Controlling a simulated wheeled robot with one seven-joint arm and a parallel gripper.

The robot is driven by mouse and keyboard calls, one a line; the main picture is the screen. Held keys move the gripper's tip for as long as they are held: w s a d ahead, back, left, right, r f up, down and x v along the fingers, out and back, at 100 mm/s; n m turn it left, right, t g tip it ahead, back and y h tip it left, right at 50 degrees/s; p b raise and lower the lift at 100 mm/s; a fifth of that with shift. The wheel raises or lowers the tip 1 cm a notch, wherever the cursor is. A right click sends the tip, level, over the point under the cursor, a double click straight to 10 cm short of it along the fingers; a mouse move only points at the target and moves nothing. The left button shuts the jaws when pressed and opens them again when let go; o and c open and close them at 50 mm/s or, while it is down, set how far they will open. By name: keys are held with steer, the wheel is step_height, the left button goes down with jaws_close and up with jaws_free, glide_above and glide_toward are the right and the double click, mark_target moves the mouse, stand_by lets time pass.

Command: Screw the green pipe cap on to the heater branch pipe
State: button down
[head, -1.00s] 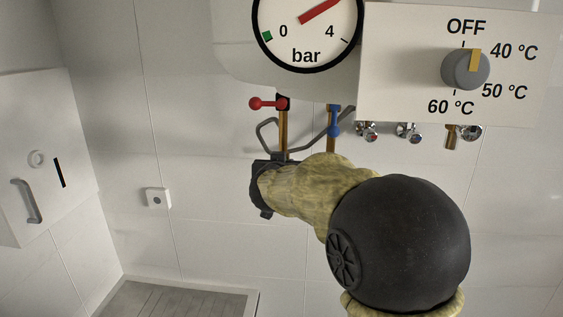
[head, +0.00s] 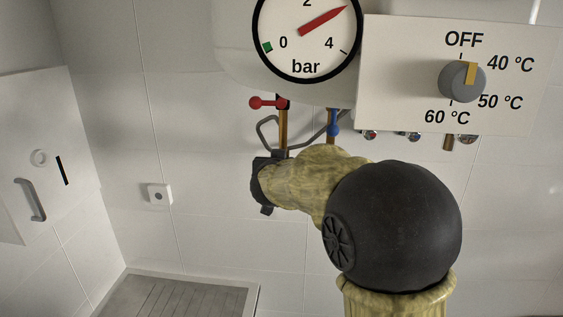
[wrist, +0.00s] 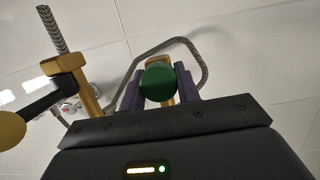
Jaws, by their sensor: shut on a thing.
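The green pipe cap (wrist: 157,82) sits between the two fingers of my gripper (wrist: 158,86) in the wrist view, and the fingers are shut on it. In the head view my gripper (head: 264,182) is just below the copper pipe with the red valve (head: 283,126); the cap is hidden there. In the wrist view a brass-coloured piece shows beside and behind the cap, mostly covered. I cannot tell whether the cap touches a pipe or which pipe is the branch.
A second copper pipe with a blue valve (head: 332,124) is close to the right. A bent grey hose (wrist: 195,55) loops around the gripper area. The heater panel (head: 400,75) and pressure gauge (head: 306,35) hang above. A white cabinet (head: 30,160) stands left.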

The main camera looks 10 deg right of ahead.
steer(key=shift+f+m+b, duration=0.2)
steer(key=shift+m+b, duration=0.2)
steer(key=shift+b, duration=0.3)
steer(key=shift+m+y+b, duration=0.4)
steer(key=shift+m+b, duration=0.3)
steer(key=shift+b, duration=0.2)
steer(key=c, duration=0.6)
jaws_free()
steer(key=shift+r, duration=0.2)
steer(key=shift+o, duration=0.2)
steer(key=shift+s, duration=0.15)
steer(key=s, duration=0.1)
steer(key=s+a, duration=0.1)
steer(key=s, duration=0.1)
steer(key=shift+s+p, duration=0.1)
steer(key=shift+p, duration=0.2)
